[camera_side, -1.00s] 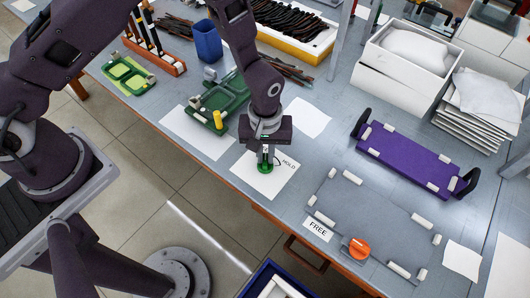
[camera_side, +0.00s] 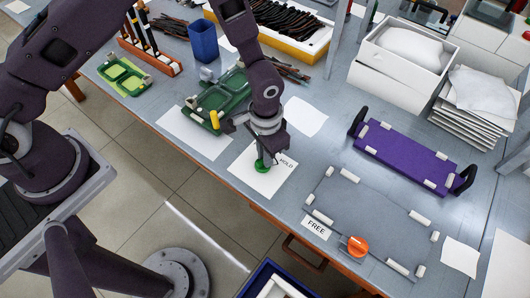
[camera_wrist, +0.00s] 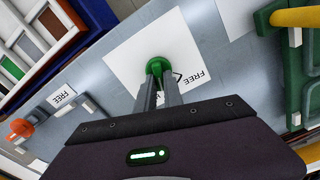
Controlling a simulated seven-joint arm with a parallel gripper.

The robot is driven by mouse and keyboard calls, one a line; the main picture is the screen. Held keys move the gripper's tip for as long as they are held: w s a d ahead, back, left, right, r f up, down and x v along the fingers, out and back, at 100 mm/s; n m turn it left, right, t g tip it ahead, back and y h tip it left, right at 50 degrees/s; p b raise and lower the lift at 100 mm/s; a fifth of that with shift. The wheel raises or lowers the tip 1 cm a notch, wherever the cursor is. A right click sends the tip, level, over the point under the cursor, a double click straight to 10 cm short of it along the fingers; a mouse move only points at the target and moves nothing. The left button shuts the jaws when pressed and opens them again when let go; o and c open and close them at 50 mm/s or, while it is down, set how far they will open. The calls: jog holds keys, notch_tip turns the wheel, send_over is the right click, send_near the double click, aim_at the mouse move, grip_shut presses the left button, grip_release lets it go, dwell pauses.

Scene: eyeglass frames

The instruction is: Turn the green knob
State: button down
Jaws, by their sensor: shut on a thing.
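The green knob (camera_side: 262,166) stands on a white sheet (camera_side: 250,183) near the table's front edge. It also shows in the wrist view (camera_wrist: 157,64), on its sheet (camera_wrist: 125,60). My gripper (camera_side: 266,158) points down over the knob, and its two fingers (camera_wrist: 159,80) are shut on it. The fingers hide part of the knob. A label beside the knob (camera_side: 286,161) looks like HOLD in the side view; in the wrist view the label there (camera_wrist: 195,77) reads FREE, with a dark mark next to it.
An orange knob (camera_side: 354,246) sits by a grey plate (camera_side: 375,215) with white blocks, near a FREE label (camera_side: 317,228). A purple plate (camera_side: 408,155) with black handles lies behind. A green fixture (camera_side: 222,101) with a yellow part stands left of the knob. A blue bin (camera_side: 266,278) is in front.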

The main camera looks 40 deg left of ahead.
jog(key=m, duration=0.5)
jog(key=shift+s+d, duration=0.15)
jog(key=shift+m, duration=0.3)
dwell(0.4)
jog(key=c, duration=1.5)
grip_release()
jog(key=shift+o, duration=0.2)
jog(key=shift+r, duration=0.1)
notch_tip(320, 180, up, 7)
jog(key=shift+f, duration=0.1)
